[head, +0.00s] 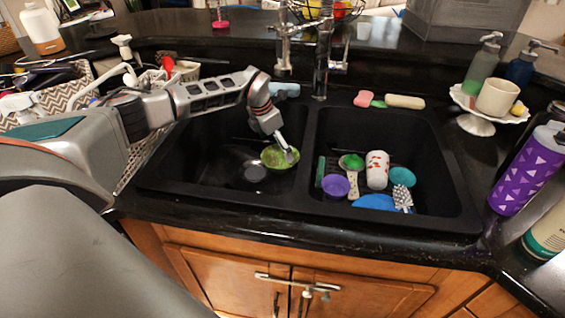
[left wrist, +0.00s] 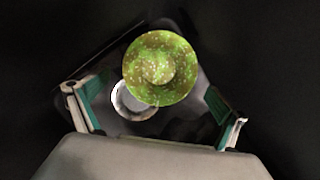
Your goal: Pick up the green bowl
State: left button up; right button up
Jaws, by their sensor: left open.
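The green bowl (head: 274,158) is in the left basin of the double sink, near the divider. In the left wrist view the green bowl (left wrist: 161,68) shows round and speckled, ahead of the fingers. My left gripper (head: 287,153) is over the left basin and in front of part of the bowl in the head view. In the left wrist view its two fingers (left wrist: 157,110) are spread wide, with nothing held between them. I cannot tell whether a finger touches the bowl. My right gripper is not in view.
The right basin holds a purple bowl (head: 336,185), a white cup with red marks (head: 377,170), a teal bowl (head: 402,176) and a brush (head: 403,198). The divider (head: 304,150) stands close right of the green bowl. The faucet (head: 321,60) rises behind it.

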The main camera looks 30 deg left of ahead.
aim_at(283, 165)
pick_arm(q)
jog(key=shift+b+x, duration=0.4)
jog(key=shift+x, duration=0.5)
jog(key=shift+f+b, duration=0.35)
jog(key=b+x, duration=0.2)
jog(key=x, duration=0.1)
jog(key=shift+s+f+b, duration=0.15)
jog(key=shift+f+b, duration=0.15)
jog(key=shift+w+d+f+b, duration=0.1)
jog(key=shift+w+f+b, duration=0.2)
jog(key=shift+f+b, duration=0.2)
jog(key=shift+r, duration=0.3)
jog(key=shift+c, duration=0.4)
jog(key=c, duration=1)
jog(key=shift+c, duration=0.5)
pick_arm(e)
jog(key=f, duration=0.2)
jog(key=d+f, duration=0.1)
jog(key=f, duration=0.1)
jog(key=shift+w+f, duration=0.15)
